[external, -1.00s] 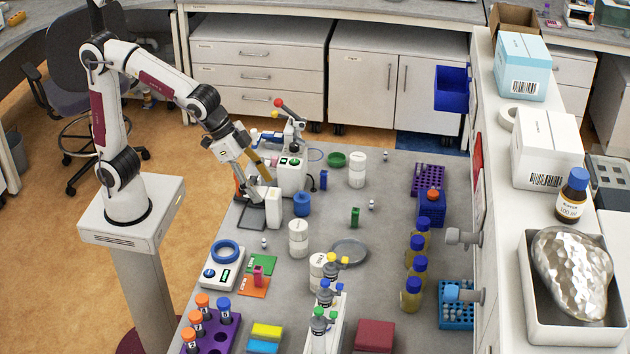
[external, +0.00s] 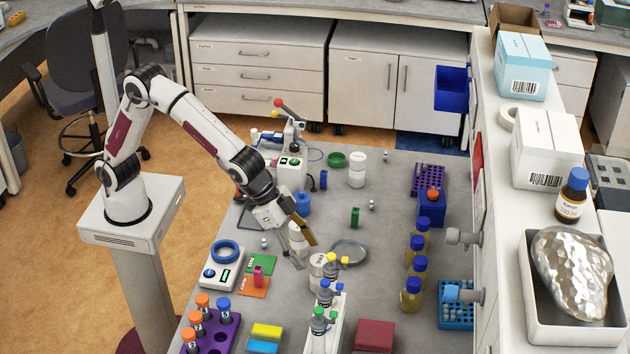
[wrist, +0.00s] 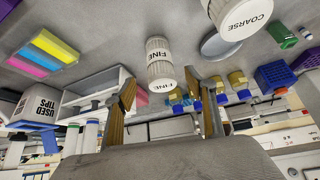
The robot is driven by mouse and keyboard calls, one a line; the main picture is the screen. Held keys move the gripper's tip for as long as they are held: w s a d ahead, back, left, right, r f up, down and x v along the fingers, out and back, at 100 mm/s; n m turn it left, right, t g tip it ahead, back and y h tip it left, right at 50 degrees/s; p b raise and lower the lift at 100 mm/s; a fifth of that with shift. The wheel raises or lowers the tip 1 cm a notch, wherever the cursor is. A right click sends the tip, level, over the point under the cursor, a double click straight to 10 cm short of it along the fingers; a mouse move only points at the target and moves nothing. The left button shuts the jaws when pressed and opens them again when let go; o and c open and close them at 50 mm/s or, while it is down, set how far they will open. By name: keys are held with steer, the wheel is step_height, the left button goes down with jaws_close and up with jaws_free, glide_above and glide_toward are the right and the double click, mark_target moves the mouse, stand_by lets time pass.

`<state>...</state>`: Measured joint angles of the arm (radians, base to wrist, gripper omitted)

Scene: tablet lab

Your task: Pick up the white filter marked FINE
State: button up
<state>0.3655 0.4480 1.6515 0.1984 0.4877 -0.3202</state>
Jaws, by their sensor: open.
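The white filter marked FINE (wrist: 160,60) is a ribbed cylinder in the upper middle of the wrist view. In the external view the matching white cylinder (external: 317,270) stands on the grey bench beside the bottle rack. My gripper (external: 307,254) is above the bench, just up and left of that cylinder, tilted. In the wrist view my gripper (wrist: 160,82) has its tan fingers apart, and the FINE filter shows in line with the gap, beyond the fingertips. A white filter marked COARSE (wrist: 237,18) is close by at the upper right.
The white bottle rack (wrist: 88,95) is close to the FINE filter. A grey dish (external: 351,252) lies right of my gripper. Another white cylinder (external: 357,169) stands farther back. Amber bottles with blue caps (external: 412,294) line the right side. Bare bench lies between dish and bottles.

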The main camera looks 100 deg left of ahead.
mark_target(320, 272)
steer(key=shift+w+d+f, duration=0.1)
stand_by(0.3)
steer(key=shift+x, duration=1.25)
steer(key=shift+w+f, duration=0.1)
steer(key=shift+x, duration=2.5)
steer(key=c, duration=1.2)
